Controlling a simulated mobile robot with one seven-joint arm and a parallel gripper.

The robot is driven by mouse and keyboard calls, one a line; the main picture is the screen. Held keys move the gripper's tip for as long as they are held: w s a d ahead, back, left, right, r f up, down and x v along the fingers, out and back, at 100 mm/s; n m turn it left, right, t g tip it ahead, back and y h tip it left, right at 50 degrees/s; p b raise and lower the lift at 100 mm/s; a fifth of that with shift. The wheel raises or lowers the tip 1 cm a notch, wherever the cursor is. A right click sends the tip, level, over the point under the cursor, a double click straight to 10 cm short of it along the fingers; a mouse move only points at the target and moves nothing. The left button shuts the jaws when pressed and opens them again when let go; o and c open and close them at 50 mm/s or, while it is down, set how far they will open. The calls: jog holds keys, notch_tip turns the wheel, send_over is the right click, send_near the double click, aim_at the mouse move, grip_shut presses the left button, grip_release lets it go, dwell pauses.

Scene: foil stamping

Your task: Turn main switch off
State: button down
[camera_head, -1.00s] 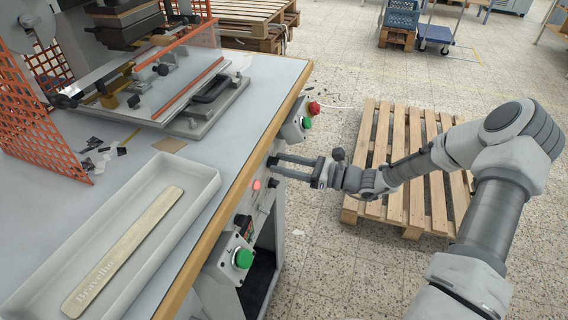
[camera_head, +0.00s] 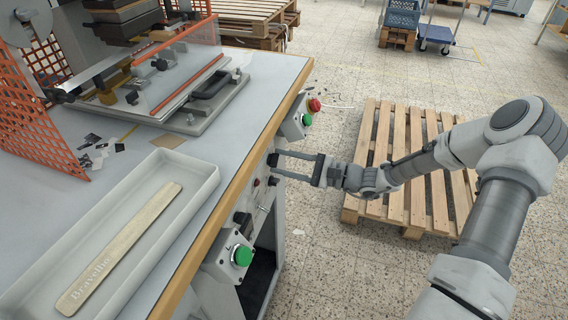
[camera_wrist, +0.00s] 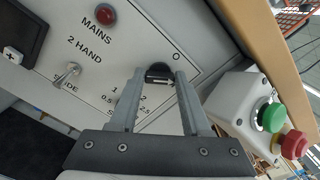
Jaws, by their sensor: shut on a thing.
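The main switch, a black rotary knob (camera_wrist: 158,73), sits on the light grey control panel. In the wrist view it lies between the fingertips of my gripper (camera_wrist: 160,75), which is shut on it. In the head view my gripper (camera_head: 274,164) reaches from the right to the panel on the machine's front. Its tips hide part of the panel there. The round red MAINS lamp (camera_wrist: 104,14) looks dark and unlit; it also shows in the head view (camera_head: 256,182).
A toggle switch (camera_wrist: 68,75) is on the panel. A green button (camera_wrist: 271,117) and a red mushroom button (camera_wrist: 294,144) are on a box beside my gripper. Another green button (camera_head: 242,255) is nearer. A wooden pallet (camera_head: 400,185) lies on the floor.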

jog(key=n+b, duration=0.1)
jog(key=n, duration=0.2)
jog(key=n+b, duration=0.1)
jog(key=n, duration=0.1)
jog(key=shift+s+f+n+b, duration=0.1)
jog(key=shift+f+n+b, duration=0.15)
jog(key=shift+n+b, duration=0.05)
jog(key=n+b, duration=0.3)
jog(key=n, duration=0.1)
jog(key=shift+n, duration=0.3)
jog(key=shift+c, duration=1.8)
grip_release()
jog(key=shift+r, duration=0.1)
jog(key=p+v, duration=0.3)
jog(key=v, duration=1.4)
jog(key=shift+d, duration=0.2)
